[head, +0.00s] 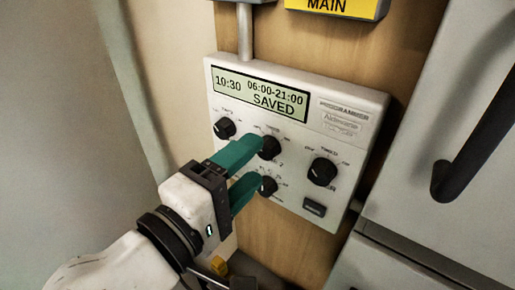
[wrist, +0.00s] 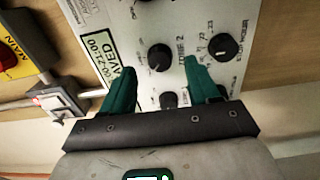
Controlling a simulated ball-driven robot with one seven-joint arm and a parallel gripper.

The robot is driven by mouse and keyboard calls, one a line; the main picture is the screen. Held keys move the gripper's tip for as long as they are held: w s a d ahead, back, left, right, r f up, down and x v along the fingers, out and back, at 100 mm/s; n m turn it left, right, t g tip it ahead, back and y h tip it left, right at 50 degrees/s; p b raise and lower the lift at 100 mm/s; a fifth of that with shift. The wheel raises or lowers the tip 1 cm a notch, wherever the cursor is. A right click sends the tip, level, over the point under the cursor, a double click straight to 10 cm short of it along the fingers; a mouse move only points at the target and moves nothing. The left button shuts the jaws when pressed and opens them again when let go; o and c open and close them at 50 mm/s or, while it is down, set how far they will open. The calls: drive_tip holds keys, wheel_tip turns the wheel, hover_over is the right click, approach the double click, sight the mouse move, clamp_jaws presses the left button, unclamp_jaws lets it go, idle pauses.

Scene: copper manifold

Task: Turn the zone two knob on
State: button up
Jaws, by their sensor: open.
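The zone two knob is a black round knob (head: 269,147) in the upper middle of the white programmer's face. It also shows in the wrist view (wrist: 159,57), beside a "ZONE 2" label. My gripper (head: 259,162) is open, its teal fingers pointing at the panel. In the wrist view my gripper (wrist: 161,67) has its fingertips on either side of this knob, with a gap to each. In the head view the upper finger partly covers the knob's left side. I cannot tell the knob's setting or whether a finger touches it.
The programmer's display (head: 260,93) reads "10:30 06:00-21:00 SAVED". Other black knobs sit at the left (head: 224,128), right (head: 322,171) and just below (head: 268,187), close to my lower finger. A dark button (head: 314,208) is lower right. A grey cabinet door with a black handle (head: 478,145) stands at right.

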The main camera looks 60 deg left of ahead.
sight(267, 149)
drive_tip(key=shift+x, duration=1.35)
drive_tip(key=c, duration=1)
